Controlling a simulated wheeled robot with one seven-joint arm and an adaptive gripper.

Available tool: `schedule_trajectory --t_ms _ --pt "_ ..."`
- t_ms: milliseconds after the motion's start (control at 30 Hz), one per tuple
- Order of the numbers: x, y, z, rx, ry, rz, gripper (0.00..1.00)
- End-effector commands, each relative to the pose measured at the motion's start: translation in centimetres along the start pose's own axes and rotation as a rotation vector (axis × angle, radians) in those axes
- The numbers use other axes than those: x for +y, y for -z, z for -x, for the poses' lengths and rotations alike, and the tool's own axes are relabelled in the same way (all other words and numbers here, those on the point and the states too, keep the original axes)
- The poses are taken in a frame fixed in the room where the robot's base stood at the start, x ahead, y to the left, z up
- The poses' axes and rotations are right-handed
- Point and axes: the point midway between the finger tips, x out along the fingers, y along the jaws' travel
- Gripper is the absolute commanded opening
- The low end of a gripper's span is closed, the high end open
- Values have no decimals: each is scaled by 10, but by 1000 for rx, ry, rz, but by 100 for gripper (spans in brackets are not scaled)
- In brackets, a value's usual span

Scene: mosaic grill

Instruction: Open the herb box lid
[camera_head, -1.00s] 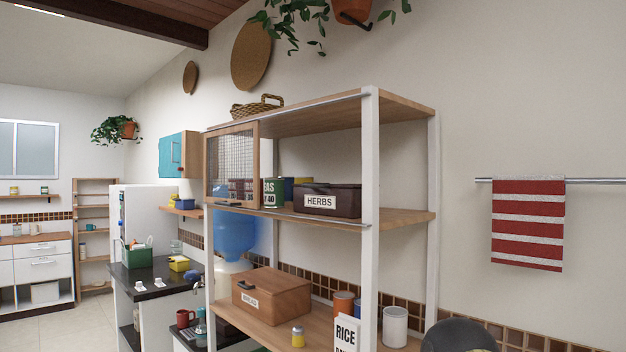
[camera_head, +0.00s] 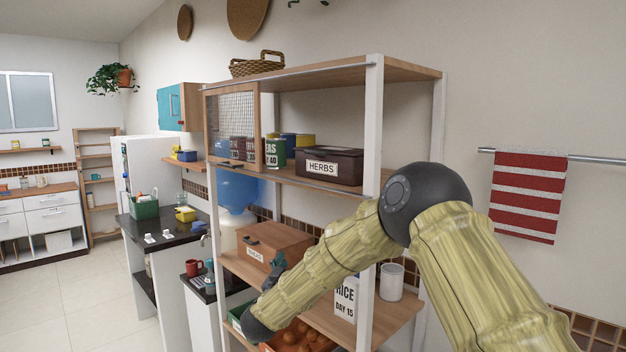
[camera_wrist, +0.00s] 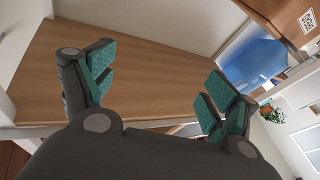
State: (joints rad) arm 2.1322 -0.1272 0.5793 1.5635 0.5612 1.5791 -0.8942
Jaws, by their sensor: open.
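The herb box (camera_head: 334,167) is a dark brown box with a white "HERBS" label and a closed lid. It sits on the upper middle shelf (camera_head: 300,181) in the head view. My gripper (camera_head: 277,264) is below that shelf, in front of the bread box (camera_head: 275,243) on the lower shelf, apart from the herb box. In the wrist view my gripper (camera_wrist: 155,92) is open, with teal pads spread and nothing between them. The herb box cannot be made out in the wrist view.
A mesh sliding door (camera_head: 232,130) covers the shelf's left part, with cans beside the herb box. A white front post (camera_head: 371,130) stands right of the box. A rice package (camera_head: 345,297) and a white canister (camera_head: 391,282) stand on the lower shelf.

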Motion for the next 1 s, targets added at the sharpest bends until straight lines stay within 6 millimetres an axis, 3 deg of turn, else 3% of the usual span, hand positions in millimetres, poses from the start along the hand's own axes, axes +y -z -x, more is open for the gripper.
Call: schedule_trajectory --t_ms 33,100,200,333,467,667,1000 --pt "1 54 -13 39 -62 -15 87" --pt "4 109 -22 74 -148 -25 87" --pt "13 176 -30 102 -259 -38 87" --pt "23 233 -31 110 -362 -50 87" --pt "29 257 -31 108 -410 -54 87" --pt "36 264 -44 107 -418 -54 87" --pt "59 269 -94 106 -417 -54 87"
